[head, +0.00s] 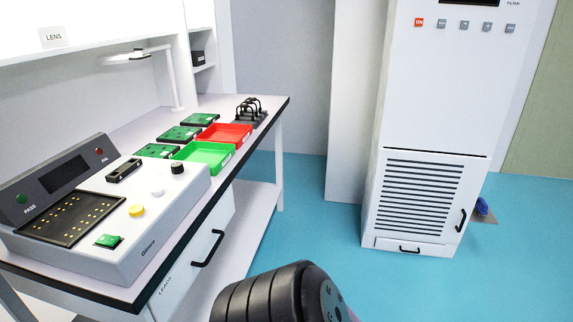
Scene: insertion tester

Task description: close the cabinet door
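A tall white cabinet (433,90) stands on the right in the head view. Its lower front is a white door (376,215) with dark horizontal louvres and a black vertical handle (461,220) near its right edge. A dark line runs along the door's top edge. The door looks flush or nearly so; I cannot tell whether it is slightly ajar. A low panel with a small black handle (409,249) is at the foot of the cabinet. Neither of my grippers shows; only a black rounded part of my own arm is at the bottom centre, well apart from the cabinet.
A workbench (262,125) on the left holds a tester (165,225), green boards, a green tray (206,168) and a red tray (228,147). A drawer with a black handle (209,248) is under it. Blue floor (320,240) between bench and cabinet is clear.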

